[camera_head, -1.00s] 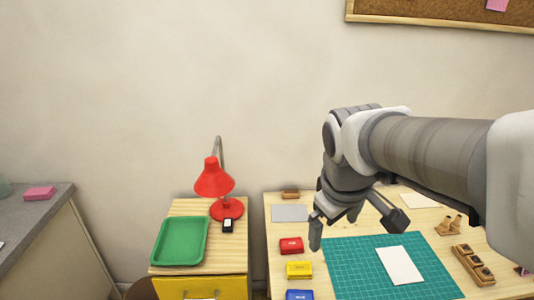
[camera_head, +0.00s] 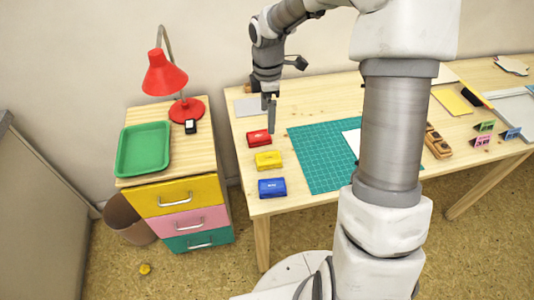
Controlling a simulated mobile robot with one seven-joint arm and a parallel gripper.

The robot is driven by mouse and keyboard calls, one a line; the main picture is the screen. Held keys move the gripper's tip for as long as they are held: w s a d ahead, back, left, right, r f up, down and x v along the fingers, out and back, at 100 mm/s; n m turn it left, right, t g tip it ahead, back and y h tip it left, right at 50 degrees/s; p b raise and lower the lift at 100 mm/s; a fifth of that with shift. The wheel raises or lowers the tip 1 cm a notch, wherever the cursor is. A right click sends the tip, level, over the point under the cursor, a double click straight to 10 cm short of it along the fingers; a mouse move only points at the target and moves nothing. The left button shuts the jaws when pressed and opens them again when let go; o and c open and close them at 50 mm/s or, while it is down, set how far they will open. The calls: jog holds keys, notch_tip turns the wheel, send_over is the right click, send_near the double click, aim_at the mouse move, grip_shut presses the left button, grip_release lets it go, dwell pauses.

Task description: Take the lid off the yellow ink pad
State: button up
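The yellow ink pad (camera_head: 268,161) lies on the left part of the wooden table, between the red ink pad (camera_head: 259,138) and the blue ink pad (camera_head: 272,188). It looks like a closed small box with its lid on. My gripper (camera_head: 270,113) points down just behind the red pad, in the picture above the yellow one. It appears apart from the yellow pad. Its fingers are seen nearly edge-on, so their gap cannot be made out. Nothing is visibly held.
A green cutting mat (camera_head: 315,150) with a white sheet (camera_head: 351,139) lies right of the pads. A drawer cabinet (camera_head: 138,183) on the left carries a green tray (camera_head: 144,150), a red lamp (camera_head: 165,75) and a small black stamp-like object (camera_head: 191,127). My arm covers part of the table.

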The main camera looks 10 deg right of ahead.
aim_at(267, 158)
notch_tip(267, 158, down, 17)
jog(key=b, duration=0.2)
jog(key=shift+s+a+b, duration=0.1)
jog(key=shift+b, duration=0.3)
jog(key=c, duration=1.4)
jog(key=shift+r, duration=0.15)
